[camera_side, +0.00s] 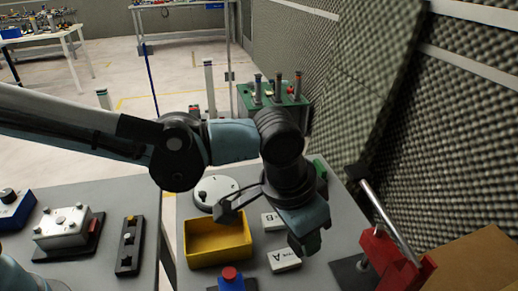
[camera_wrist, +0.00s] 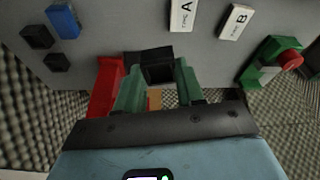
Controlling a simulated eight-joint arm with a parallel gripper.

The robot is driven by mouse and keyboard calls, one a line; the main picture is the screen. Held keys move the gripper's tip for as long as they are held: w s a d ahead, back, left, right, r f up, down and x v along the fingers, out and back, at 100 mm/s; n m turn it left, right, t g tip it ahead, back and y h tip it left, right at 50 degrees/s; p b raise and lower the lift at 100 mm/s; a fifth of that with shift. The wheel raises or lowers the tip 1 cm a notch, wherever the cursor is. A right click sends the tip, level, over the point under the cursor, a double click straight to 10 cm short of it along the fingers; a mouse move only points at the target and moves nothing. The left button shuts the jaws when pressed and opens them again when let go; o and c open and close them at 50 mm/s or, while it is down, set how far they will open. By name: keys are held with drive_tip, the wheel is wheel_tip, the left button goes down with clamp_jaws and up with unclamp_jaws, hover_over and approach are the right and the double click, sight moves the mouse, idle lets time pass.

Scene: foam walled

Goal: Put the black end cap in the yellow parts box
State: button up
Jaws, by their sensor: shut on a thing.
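The yellow parts box (camera_side: 218,260) sits on the grey table in the side view, open at the top; its inside looks empty. In the wrist view my gripper (camera_wrist: 158,76) is shut on the black end cap (camera_wrist: 157,58), a square black piece with a hollow-looking face between the two green fingers. In the side view my wrist is above the table, to the right of the yellow box. My fingertips and the held cap are hidden there behind my gripper body. The yellow box does not show in the wrist view.
White blocks marked A (camera_side: 284,260) and B (camera_side: 271,221) lie right of the box. A red clamp (camera_side: 385,262) with a metal lever stands further right. A blue block with a red button (camera_side: 230,279) is in front of the box. A round white dial (camera_side: 216,190) is behind it.

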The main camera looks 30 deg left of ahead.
drive_tip(key=a+n+y, duration=0.2)
drive_tip(key=a+n, duration=0.6)
drive_tip(key=a, duration=0.1)
drive_tip(key=n+y, duration=0.2)
drive_tip(key=n, duration=0.5)
hover_over(218, 242)
drive_tip(key=shift+g, duration=0.3)
drive_tip(key=shift+s+d+f, duration=0.15)
drive_tip(key=shift+f, duration=1.55)
drive_tip(key=shift+s+d+f, duration=0.15)
drive_tip(key=shift+f, duration=1.6)
drive_tip(key=shift+s+d+f, duration=0.15)
drive_tip(key=shift+f, duration=1.55)
drive_tip(key=shift+f, duration=0.1)
drive_tip(key=o, duration=1.1)
